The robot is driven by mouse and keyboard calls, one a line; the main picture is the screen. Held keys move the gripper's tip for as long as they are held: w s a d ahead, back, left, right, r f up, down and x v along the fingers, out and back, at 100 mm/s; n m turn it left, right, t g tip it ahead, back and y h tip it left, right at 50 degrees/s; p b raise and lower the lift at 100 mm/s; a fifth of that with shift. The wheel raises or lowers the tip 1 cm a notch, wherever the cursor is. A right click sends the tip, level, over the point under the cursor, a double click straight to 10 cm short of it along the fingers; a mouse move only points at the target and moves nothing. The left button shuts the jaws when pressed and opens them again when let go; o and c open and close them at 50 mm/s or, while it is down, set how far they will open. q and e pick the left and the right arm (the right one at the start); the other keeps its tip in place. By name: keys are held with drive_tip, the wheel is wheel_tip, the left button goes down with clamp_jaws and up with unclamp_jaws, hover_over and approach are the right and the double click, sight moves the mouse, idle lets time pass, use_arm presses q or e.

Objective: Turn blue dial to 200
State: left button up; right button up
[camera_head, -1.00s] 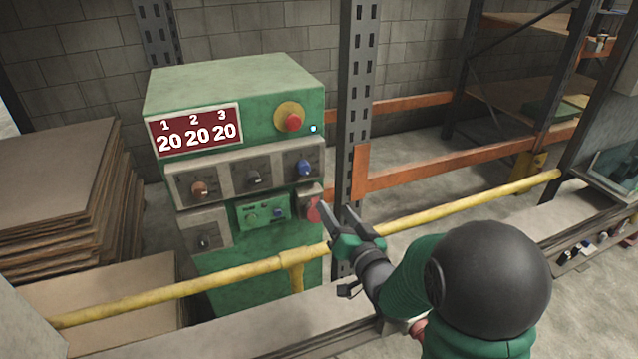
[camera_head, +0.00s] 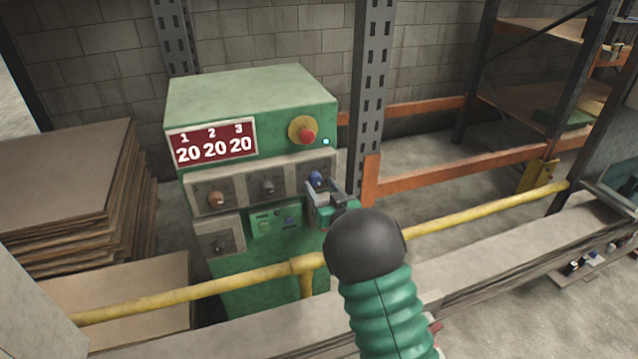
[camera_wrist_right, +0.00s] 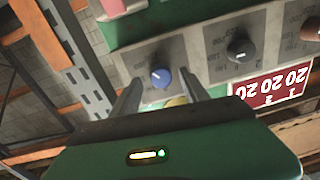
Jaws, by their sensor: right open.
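The blue dial (camera_head: 316,179) is the rightmost of three dials on the green control box's grey panel (camera_head: 239,188). It also shows in the right wrist view (camera_wrist_right: 161,77), with a pale pointer mark. The red display (camera_head: 213,147) reads 20 under each of 1, 2 and 3. My right gripper (camera_head: 320,190) is in front of the panel at the blue dial. In the right wrist view its two fingers (camera_wrist_right: 158,88) stand apart on either side of the dial, and the dial looks untouched. My left gripper is not in view.
A red button on a yellow base (camera_head: 303,131) sits above the dials. A black dial (camera_head: 267,187) and an orange-brown dial (camera_head: 216,199) are to the left. A yellow rail (camera_head: 210,290) runs in front of the box. A grey upright post (camera_head: 370,100) stands close on the right.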

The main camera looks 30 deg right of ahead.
drive_tip(key=shift+w+d, duration=0.15)
drive_tip(key=shift+w, duration=0.7)
clamp_jaws()
drive_tip(key=shift+f+n+b, duration=0.1)
drive_tip(key=shift+n+b, duration=0.4)
drive_tip(key=shift+n, duration=1)
